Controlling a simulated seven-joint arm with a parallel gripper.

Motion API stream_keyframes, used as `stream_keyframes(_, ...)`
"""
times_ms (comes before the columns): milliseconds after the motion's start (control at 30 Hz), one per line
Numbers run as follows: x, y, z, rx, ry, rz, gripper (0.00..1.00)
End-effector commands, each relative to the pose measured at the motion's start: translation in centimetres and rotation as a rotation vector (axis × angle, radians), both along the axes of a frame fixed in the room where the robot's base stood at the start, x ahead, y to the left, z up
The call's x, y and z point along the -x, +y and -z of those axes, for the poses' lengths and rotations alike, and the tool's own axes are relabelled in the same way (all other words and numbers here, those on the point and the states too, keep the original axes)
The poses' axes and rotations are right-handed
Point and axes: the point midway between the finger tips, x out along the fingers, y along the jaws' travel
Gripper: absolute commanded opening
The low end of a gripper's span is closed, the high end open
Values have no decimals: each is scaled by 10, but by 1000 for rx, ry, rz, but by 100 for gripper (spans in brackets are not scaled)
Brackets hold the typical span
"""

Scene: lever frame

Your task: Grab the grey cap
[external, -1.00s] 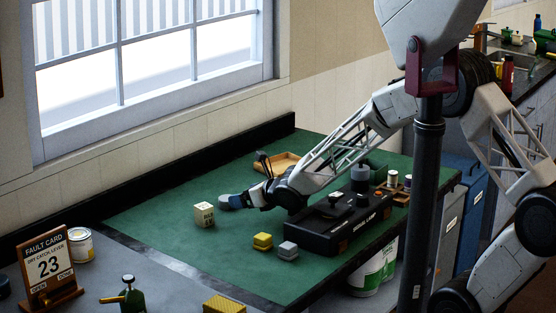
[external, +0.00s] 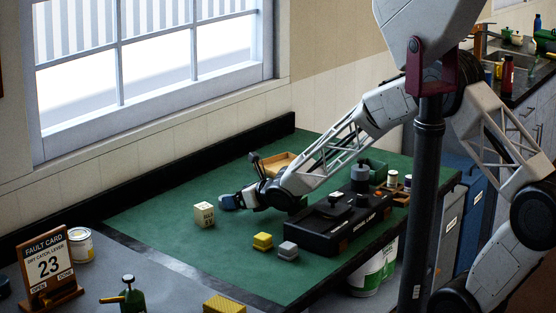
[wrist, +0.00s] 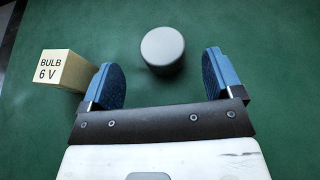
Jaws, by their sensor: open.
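The grey cap (wrist: 162,48) is a short round cylinder standing on the green mat in the wrist view. It lies ahead of my gripper (wrist: 163,78), roughly centred in the gap between the two blue-padded fingers. The fingers are apart, nothing is between them, and neither appears to touch the cap. In the external view my gripper (external: 232,201) is low over the mat, beside a cream block. I cannot make out the cap clearly there; the gripper seems to cover it.
The cream block marked BULB 6 V (wrist: 63,70) stands just left of the left finger; it also shows in the external view (external: 204,214). A wooden tray (external: 281,163) lies behind.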

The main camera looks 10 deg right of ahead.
Motion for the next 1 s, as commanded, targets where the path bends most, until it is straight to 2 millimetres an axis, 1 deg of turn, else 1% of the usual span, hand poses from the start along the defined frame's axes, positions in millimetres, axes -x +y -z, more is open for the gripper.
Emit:
stream_keyframes(267, -8, 8, 4, 0, 0, 0, 86)
stream_keyframes(700, -31, 29, 16, 0, 0, 0, 86)
stream_keyframes(1000, -35, 33, 19, 0, 0, 0, 86)
